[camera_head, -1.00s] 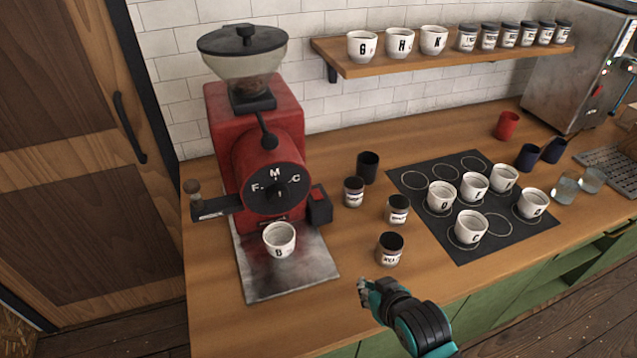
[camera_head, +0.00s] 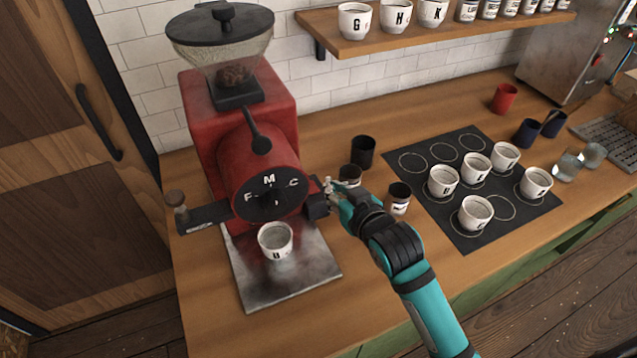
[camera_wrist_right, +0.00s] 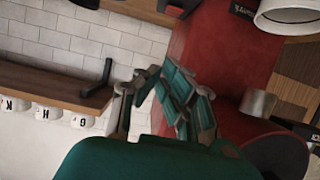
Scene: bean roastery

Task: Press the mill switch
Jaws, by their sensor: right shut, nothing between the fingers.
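The red mill (camera_head: 245,145) stands at the left of the counter, its dial (camera_head: 269,198) marked F, M and C. The right wrist view shows the gripper's fingers (camera_wrist_right: 155,95) close beside the mill's red body (camera_wrist_right: 222,60). A white cup (camera_head: 275,241) sits on the metal tray under the mill. My left gripper is not in view.
Dark jars (camera_head: 363,152) stand just behind and right of my gripper, with a labelled jar (camera_head: 398,198) close to my wrist. Several white cups stand on the black mat (camera_head: 408,188). A shelf (camera_head: 455,34) with cups hangs above. The front of the counter is clear.

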